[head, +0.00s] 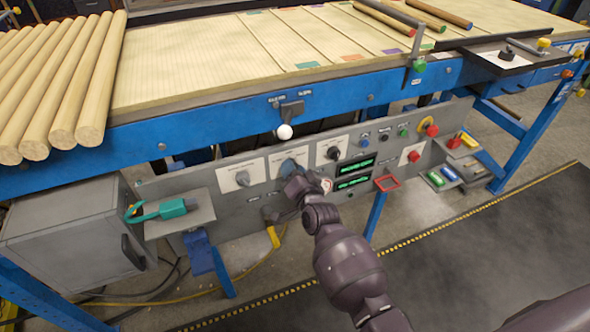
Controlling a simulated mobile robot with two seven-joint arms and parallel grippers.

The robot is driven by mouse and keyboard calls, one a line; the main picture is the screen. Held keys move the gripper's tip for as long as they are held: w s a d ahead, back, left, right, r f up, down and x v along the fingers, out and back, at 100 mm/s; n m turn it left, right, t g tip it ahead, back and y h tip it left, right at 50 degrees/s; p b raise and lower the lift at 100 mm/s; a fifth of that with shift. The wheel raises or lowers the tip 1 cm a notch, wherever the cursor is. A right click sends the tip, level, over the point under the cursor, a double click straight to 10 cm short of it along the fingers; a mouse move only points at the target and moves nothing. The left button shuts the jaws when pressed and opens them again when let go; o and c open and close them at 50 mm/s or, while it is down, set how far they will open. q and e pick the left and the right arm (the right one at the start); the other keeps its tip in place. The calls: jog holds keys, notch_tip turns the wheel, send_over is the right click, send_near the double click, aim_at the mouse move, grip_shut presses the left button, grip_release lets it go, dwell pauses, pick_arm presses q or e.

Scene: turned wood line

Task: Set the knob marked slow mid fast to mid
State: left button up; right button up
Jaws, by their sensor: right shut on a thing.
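A grey control panel (228,207) hangs under the blue-framed wood table. It carries a row of knobs on white plates. A grey knob (242,178) sits on the plate to the left, and a black knob (334,152) on the plate to the right. The plate lettering is too small to read, so the knob's setting cannot be told. My left gripper is not in view.
A teal tool (163,210) rests on a shelf at left. A white-balled lever (285,131) sticks out above the panel. A grey cabinet (75,235) stands at left.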

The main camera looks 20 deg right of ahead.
jog(key=shift+m+p, duration=0.3)
jog(key=shift+m, duration=1.6)
jog(key=o, duration=0.9)
jog(key=shift+s, duration=0.15)
jog(key=s+p, duration=0.1)
jog(key=s, duration=0.9)
jog(key=shift+s+d, duration=0.15)
jog(key=shift+s, duration=0.1)
